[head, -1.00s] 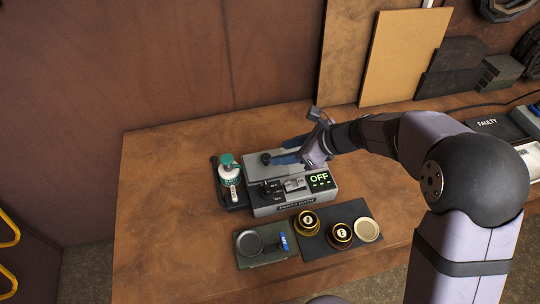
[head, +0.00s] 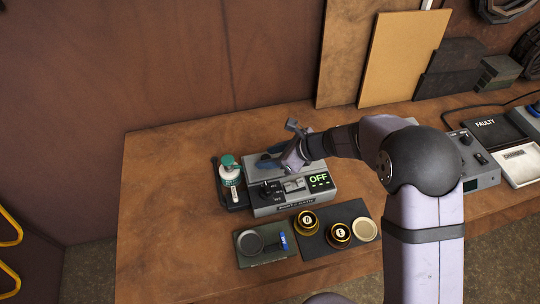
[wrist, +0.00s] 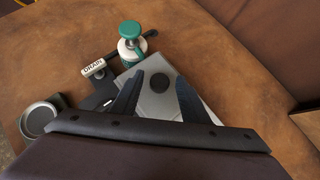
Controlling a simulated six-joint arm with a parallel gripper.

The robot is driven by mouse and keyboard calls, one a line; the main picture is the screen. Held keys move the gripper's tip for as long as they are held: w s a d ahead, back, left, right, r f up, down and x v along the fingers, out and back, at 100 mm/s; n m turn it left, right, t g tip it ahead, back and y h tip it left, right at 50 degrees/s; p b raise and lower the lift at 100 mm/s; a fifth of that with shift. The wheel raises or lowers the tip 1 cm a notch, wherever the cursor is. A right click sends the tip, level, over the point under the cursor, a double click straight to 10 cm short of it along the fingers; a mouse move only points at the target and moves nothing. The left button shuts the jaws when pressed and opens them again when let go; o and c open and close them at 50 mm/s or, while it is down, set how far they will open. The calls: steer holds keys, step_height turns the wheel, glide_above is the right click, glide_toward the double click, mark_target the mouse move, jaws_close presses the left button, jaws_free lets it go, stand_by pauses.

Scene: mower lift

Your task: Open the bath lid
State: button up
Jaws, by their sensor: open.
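The parts bath (head: 268,208) is a grey box on the bench, with a display reading OFF on its front. Its flat grey lid (head: 319,166) is closed on top. The lid's round dark knob (wrist: 160,83) shows in the wrist view, between my open fingers with a gap on both sides. My gripper (wrist: 162,80) also shows in the wrist view. How high the fingertips are above the lid is hard to tell.
A green-capped bottle (head: 230,172) stands close left of the bath. In front lie a small tray with a round dish (head: 250,243) and a dark mat (head: 314,242) with gold-rimmed round parts. A grey device (head: 478,165) stands right, behind my arm. The bench's left side is clear.

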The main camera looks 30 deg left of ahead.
jaws_close()
steer(key=w+d, duration=0.7)
steer(key=shift+p, duration=0.4)
jaws_free()
steer(key=b+v, duration=0.2)
steer(key=v, duration=0.5)
